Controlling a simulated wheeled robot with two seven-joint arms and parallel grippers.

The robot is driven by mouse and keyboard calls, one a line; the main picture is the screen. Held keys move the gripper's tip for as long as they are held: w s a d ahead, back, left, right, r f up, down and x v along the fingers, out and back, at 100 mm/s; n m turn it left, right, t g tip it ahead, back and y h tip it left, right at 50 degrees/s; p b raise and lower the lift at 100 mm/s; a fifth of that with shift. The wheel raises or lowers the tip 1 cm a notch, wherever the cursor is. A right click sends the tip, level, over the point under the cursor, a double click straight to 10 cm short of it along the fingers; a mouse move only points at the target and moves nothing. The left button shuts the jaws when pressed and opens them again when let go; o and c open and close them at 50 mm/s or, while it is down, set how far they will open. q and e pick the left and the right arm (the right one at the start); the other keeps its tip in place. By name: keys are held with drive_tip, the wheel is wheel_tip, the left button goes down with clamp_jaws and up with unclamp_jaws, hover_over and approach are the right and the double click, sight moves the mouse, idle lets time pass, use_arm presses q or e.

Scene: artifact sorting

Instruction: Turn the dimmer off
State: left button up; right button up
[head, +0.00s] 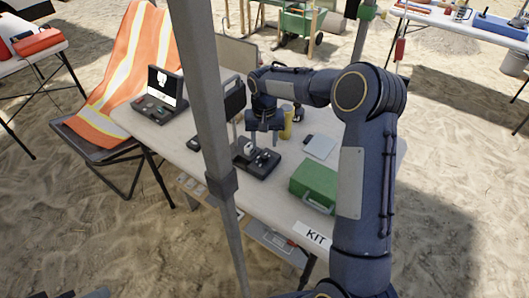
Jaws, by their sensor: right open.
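A black base (262,164) with small light-coloured parts on top sits on the table, right of the grey pole. A thin stalk and a dark, lamp-like head (235,98) rise behind it. The dimmer cannot be picked out for certain; it may be among the parts on this base. My right gripper (264,139) is open and points down, just above the far part of the base. I cannot tell whether its fingers touch anything. My left gripper is not in view.
The grey pole (206,100) stands in front of the table (250,194). A green case (315,183), a pale notepad (319,146), a yellowish cylinder (286,122) and an open black case (158,100) are on it. A chair with an orange vest (130,50) stands left.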

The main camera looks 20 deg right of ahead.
sight(264, 155)
wheel_tip(264, 155, down, 6)
drive_tip(key=shift+r, duration=0.15)
drive_tip(key=c, duration=1)
